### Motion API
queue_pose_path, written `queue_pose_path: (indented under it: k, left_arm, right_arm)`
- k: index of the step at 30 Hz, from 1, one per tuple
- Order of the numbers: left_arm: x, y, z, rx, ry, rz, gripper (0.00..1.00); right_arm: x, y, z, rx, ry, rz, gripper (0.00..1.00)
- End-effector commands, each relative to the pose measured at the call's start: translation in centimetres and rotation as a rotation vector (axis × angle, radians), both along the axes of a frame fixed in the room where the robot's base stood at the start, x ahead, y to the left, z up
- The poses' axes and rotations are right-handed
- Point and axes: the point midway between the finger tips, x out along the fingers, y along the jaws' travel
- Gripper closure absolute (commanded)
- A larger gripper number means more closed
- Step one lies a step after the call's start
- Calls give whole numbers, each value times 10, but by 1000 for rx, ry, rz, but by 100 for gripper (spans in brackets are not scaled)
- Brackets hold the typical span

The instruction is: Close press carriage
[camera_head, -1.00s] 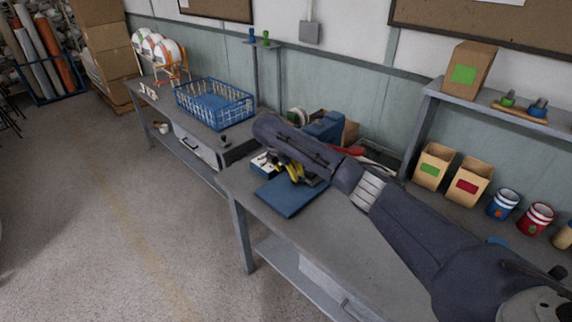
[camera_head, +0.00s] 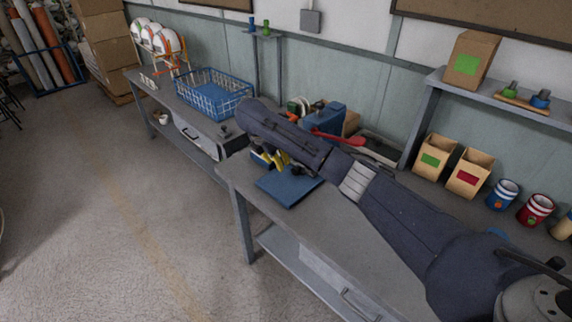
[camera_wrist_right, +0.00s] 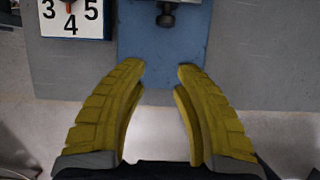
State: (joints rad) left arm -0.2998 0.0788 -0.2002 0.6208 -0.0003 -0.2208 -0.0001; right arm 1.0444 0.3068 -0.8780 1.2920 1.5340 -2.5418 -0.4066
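The press shows in part. Its blue base plate (camera_head: 290,190) lies on the near workbench, and the rest is mostly hidden behind my right arm. In the right wrist view the blue plate (camera_wrist_right: 163,45) lies beyond the fingertips, with a grey metal bar and a dark knob (camera_wrist_right: 166,15) at the top edge. I cannot tell the carriage's position. My right gripper (camera_wrist_right: 160,68) has its yellow fingers apart with nothing between them. It shows at the plate's far left side in the head view (camera_head: 275,160). My left gripper is not in view.
A white dial with numbers (camera_wrist_right: 75,17) sits left of the plate. A blue machine (camera_head: 322,122) and a red-handled tool (camera_head: 340,138) stand behind my arm. Cartons (camera_head: 432,158) and cans (camera_head: 503,195) line the back right. The bench front is clear.

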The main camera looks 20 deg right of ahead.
Motion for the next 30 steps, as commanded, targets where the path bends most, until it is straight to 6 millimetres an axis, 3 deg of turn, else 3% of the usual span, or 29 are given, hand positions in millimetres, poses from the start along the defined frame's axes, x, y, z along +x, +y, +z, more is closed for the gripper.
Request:
queue_pose_path:
  k: [3,6,8,27,30]
  left_arm:
    - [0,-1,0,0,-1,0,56]
    - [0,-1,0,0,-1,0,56]
    - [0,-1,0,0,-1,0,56]
    - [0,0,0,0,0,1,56]
    - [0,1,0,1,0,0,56]
  right_arm:
    - [-6,24,-8,1,0,-13,86]
    - [-8,30,-12,1,-1,-21,98]
    - [-8,29,-16,1,-1,-24,100]
    - [6,-6,-105,0,-1,-23,100]
    - [13,-20,-102,-1,-3,-25,100]
